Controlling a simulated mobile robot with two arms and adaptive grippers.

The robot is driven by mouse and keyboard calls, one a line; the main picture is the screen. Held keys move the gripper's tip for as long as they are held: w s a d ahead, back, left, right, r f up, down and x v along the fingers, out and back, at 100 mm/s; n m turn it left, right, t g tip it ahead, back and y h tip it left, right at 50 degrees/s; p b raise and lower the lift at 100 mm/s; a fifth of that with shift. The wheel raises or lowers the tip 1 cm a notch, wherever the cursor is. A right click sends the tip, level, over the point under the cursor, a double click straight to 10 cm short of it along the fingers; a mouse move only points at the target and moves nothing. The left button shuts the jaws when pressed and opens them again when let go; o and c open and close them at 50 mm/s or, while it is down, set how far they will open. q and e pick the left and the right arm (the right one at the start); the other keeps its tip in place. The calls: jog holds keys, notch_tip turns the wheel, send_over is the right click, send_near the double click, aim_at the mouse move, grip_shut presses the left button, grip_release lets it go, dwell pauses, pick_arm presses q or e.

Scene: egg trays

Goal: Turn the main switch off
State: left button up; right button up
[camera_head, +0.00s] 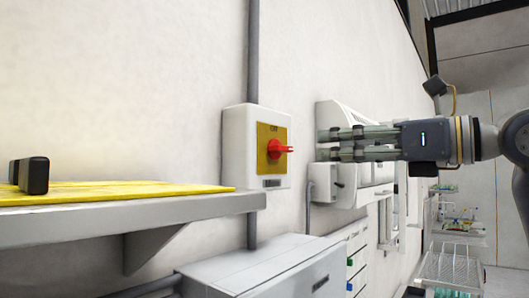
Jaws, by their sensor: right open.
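The main switch (278,149) is a red rotary knob on a yellow plate, set in a white box (237,147) on the wall. The knob's handle points sideways toward the right of the picture. My right gripper (322,145) comes in from the right, at about the knob's height. Its fingers point left toward the switch, and a gap shows between the fingertips and the knob. It is open and empty. My left gripper is not in view.
A shelf (130,208) with a yellow mat (110,192) and a black object (33,175) juts out at left. Grey conduit (253,50) runs above and below the box. A white cabinet (265,268) stands below. Wall-mounted white equipment (338,115) is behind my right gripper.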

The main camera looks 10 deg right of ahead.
aim_at(287, 148)
jog(key=p+x, duration=0.1)
jog(key=x, duration=0.2)
jog(key=p+x, duration=0.2)
jog(key=x, duration=0.1)
jog(key=p+x, duration=0.1)
jog(key=x, duration=0.2)
jog(key=shift+r+p, duration=0.25)
jog(key=shift+p, duration=0.05)
jog(key=shift+w+a+f, duration=0.1)
jog(key=shift+w+a, duration=0.3)
jog(key=shift+w, duration=0.05)
jog(key=shift+s+d, duration=0.1)
jog(key=c, duration=1.1)
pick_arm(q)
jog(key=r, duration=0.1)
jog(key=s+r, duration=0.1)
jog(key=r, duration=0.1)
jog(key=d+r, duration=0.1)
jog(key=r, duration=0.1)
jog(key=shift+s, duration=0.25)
pick_arm(e)
jog(key=shift+o, duration=0.2)
